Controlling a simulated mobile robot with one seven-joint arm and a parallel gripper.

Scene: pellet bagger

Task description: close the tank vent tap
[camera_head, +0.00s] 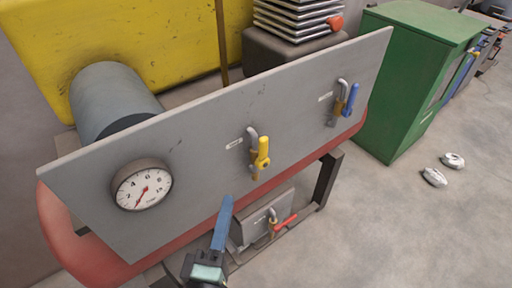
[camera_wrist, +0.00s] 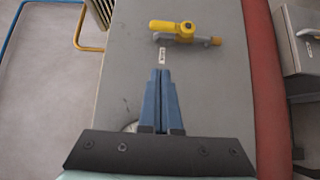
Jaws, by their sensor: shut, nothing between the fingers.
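A yellow-handled tap (camera_head: 262,155) is on the grey panel (camera_head: 200,135), right of the gauge. Its handle lies in line with its pipe and brass outlet. It also shows in the wrist view (camera_wrist: 173,28), ahead of my fingers, with a small label (camera_wrist: 163,56) whose text I cannot read surely. A blue-handled tap (camera_head: 351,99) on the panel's right also has its handle along its pipe. A red-handled tap (camera_head: 286,223) on a small lower plate has its handle crosswise. My gripper (camera_head: 227,200) is shut and empty, below and left of the yellow tap, apart from it.
A round gauge (camera_head: 142,185) is at the panel's left. A red tank (camera_head: 95,262) runs behind and below the panel. A green cabinet (camera_head: 405,85) stands at the right. Two whitish objects (camera_head: 434,177) lie on open floor (camera_head: 410,240).

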